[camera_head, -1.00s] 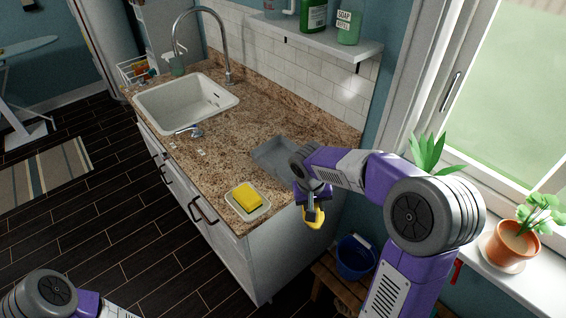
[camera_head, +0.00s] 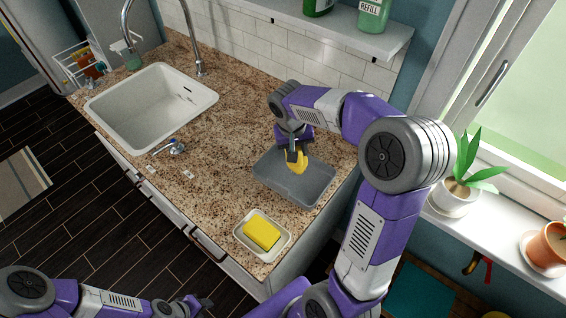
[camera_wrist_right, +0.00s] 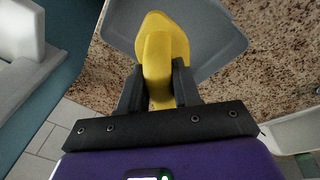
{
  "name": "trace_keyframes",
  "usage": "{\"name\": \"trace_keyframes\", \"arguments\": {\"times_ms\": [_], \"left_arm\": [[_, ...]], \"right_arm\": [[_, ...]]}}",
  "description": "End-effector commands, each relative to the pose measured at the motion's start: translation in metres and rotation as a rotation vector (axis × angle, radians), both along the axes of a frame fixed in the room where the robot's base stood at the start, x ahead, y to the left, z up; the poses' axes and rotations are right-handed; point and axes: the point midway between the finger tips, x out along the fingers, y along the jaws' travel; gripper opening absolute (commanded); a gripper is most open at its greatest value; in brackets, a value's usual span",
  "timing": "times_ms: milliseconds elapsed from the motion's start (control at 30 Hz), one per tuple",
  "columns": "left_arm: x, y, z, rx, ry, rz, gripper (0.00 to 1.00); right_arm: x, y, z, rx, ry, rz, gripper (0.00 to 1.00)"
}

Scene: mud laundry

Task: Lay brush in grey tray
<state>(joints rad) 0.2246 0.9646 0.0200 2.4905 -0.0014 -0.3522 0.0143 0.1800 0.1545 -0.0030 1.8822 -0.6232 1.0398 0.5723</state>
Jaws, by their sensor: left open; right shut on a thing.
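The grey tray (camera_head: 318,192) lies on the granite counter, near its right end. My right gripper (camera_head: 294,152) is shut on the yellow brush (camera_head: 298,163) and holds it over the back part of the tray. In the right wrist view the brush (camera_wrist_right: 163,48) sits between the two dark fingers, with the tray (camera_wrist_right: 222,40) behind it. I cannot tell whether the brush touches the tray floor. My left gripper (camera_head: 195,306) is open and empty at the bottom edge of the head view, in front of the cabinets.
A soap dish (camera_head: 277,253) with a yellow sponge (camera_head: 262,234) stands in front of the tray. A shelf (camera_head: 340,37) hangs above the backsplash; potted plants line the windowsill.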

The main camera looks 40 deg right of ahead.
Motion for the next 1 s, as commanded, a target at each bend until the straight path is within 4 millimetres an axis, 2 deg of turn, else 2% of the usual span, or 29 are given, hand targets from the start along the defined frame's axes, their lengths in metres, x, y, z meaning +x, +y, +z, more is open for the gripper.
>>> {"name": "trace_keyframes", "arguments": {"times_ms": [200,367,600,700,1000], "left_arm": [[0.0,0.0,-0.007,0.0,0.001,0.001,0.41],[0.0,0.0,-0.009,0.0,0.001,0.001,0.41],[0.0,0.0,-0.016,0.0,0.0,0.001,0.41],[0.0,0.0,-0.016,0.0,0.0,0.0,0.41],[0.0,0.0,-0.017,0.0,0.0,0.0,0.41]], "right_arm": [[-0.001,0.0,-0.038,0.0,0.005,0.0,0.0],[-0.001,0.0,-0.053,0.001,0.004,-0.001,0.0],[-0.001,0.0,-0.091,0.001,0.004,0.001,0.0],[-0.001,0.0,-0.097,0.001,0.003,0.0,0.0],[0.0,0.0,-0.098,0.0,0.001,0.0,0.0]]}}
